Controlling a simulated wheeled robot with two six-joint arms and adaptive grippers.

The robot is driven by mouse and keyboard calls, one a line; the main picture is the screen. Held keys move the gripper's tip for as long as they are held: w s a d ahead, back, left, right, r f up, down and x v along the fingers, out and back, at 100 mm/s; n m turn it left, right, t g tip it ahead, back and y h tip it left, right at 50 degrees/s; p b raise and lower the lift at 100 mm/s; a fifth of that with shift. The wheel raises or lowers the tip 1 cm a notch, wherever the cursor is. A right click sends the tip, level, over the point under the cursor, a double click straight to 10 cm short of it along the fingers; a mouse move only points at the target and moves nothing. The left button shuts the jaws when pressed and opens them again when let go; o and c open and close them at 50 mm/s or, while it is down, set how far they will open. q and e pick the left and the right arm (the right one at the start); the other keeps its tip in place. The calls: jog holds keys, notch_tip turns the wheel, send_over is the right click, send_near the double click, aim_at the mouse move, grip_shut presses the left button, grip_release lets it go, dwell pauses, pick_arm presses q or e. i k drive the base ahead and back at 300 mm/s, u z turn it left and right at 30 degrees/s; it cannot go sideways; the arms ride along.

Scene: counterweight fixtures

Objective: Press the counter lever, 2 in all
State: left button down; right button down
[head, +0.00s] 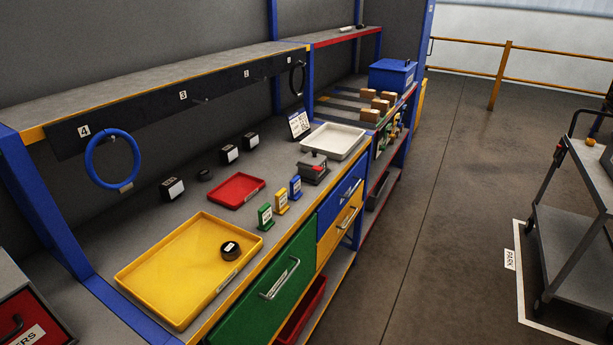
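A small dark grey box with a red top part (313,170) stands on the workbench near its front edge, in front of the white tray. It looks like the counter with its lever, but it is too small to read any number or to tell the lever's position. Neither of my grippers shows in the head view.
A yellow tray (160,270) holds a dark round puck (230,249). A red tray (237,190), a white tray (333,142) and green, yellow and blue labelled stands (281,201) are on the bench. A grey cart (575,220) stands right; the floor (440,230) between is clear.

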aim_at(316, 169)
jog(key=k, duration=1.15)
jog(key=z, duration=0.55)
jog(key=i, duration=1.65)
jog(key=u, duration=0.65)
jog(key=i, duration=0.75)
jog(key=u, duration=1.1)
jog(key=i, duration=0.2)
jog(key=u, duration=0.25)
